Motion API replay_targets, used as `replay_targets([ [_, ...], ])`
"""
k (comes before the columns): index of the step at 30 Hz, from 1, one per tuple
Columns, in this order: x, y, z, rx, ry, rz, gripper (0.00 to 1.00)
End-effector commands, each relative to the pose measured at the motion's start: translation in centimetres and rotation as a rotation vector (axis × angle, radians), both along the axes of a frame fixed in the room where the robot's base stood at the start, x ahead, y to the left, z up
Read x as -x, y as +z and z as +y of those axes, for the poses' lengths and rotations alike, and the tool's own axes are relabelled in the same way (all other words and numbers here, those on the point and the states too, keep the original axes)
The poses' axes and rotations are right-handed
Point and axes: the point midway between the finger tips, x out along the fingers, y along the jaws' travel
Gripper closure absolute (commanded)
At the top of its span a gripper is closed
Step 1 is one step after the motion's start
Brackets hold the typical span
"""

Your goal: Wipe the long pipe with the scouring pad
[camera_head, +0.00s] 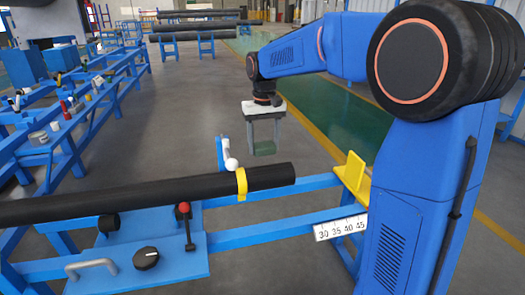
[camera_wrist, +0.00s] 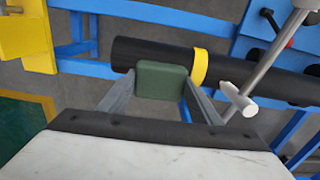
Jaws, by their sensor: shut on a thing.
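The long black pipe (camera_head: 130,198) lies across a blue frame, with a yellow band (camera_head: 241,184) around it near its right end. The pipe (camera_wrist: 150,53) and band (camera_wrist: 200,67) also show in the wrist view. My gripper (camera_head: 264,148) is shut on the green scouring pad (camera_head: 263,149), its two grey fingers on either side of it. In the wrist view the pad (camera_wrist: 162,80) overlaps the pipe near its end. In the head view the pad hangs above and beyond the pipe's right end, apart from it.
A white-tipped lever (camera_head: 230,160) stands just behind the pipe near the band. A red-knobbed lever (camera_head: 185,215) and a black dial (camera_head: 146,257) sit on the blue panel in front. A yellow bracket (camera_head: 352,175) stands to the right.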

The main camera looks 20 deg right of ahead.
Motion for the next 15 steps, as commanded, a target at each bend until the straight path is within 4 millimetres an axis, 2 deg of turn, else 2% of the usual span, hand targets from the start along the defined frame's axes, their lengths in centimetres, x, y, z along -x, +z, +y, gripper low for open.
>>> replay_targets([
  [6,0.3,1.7,-0.2,0.000,-0.001,-0.001,0.63],
  [15,0.4,2.0,-0.3,0.000,-0.001,0.000,0.63],
])
